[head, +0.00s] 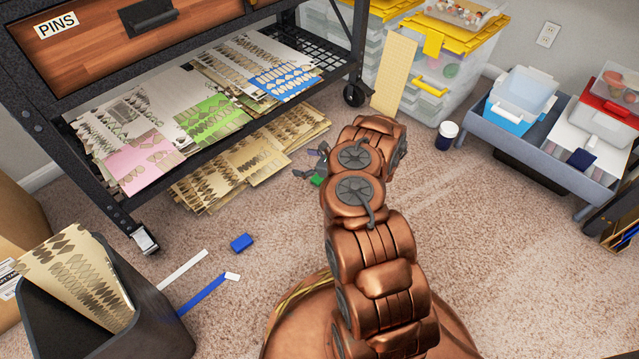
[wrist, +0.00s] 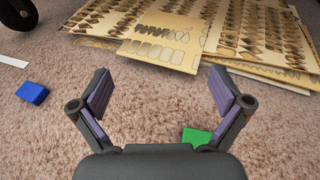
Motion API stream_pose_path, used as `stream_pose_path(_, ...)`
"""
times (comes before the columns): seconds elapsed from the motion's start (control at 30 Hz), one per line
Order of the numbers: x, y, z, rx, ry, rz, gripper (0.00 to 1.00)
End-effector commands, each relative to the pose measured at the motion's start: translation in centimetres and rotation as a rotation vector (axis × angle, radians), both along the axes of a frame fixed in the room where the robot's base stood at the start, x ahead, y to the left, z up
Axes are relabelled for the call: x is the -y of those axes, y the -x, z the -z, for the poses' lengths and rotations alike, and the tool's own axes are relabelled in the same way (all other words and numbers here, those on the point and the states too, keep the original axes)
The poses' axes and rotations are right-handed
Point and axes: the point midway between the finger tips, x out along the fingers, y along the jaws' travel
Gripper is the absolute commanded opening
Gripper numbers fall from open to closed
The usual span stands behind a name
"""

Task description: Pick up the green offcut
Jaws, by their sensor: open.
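The green offcut (wrist: 196,137) is a small bright green block lying on the carpet. In the wrist view it sits low, just right of centre, beside the inner side of the right finger and partly hidden by my gripper's body. In the head view only a bit of the green offcut (head: 317,181) shows, next to my gripper (head: 312,165) and arm. In the wrist view my gripper (wrist: 165,97) is open, with its purple-padded fingers wide apart and nothing between the pads. I cannot tell whether a finger touches the block.
A blue block (head: 241,243) and blue and white strips (head: 203,298) lie on the carpet at left. Cut sheets (wrist: 150,50) lie ahead under the black rack (head: 345,62). A dark bin (head: 150,310) stands front left.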

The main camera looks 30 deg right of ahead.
Motion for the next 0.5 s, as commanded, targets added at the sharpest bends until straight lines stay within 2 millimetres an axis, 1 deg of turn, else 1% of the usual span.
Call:
stream_pose_path(0.03,2.0,1.0,2.8,-0.021,0.005,0.046,1.0)
stream_pose_path(0.1,4.3,2.2,5.4,-0.044,0.01,0.103,1.0)
stream_pose_path(0.2,6.9,3.8,8.1,-0.069,0.015,0.169,1.0)
stream_pose_path(0.3,8.7,5.0,10.0,-0.086,0.022,0.213,1.0)
stream_pose_path(0.33,9.1,5.3,10.3,-0.089,0.024,0.222,1.0)
stream_pose_path(0.4,9.8,5.6,10.8,-0.093,0.028,0.237,1.0)
stream_pose_path(0.5,10.1,5.4,11.3,-0.095,0.03,0.245,1.0)
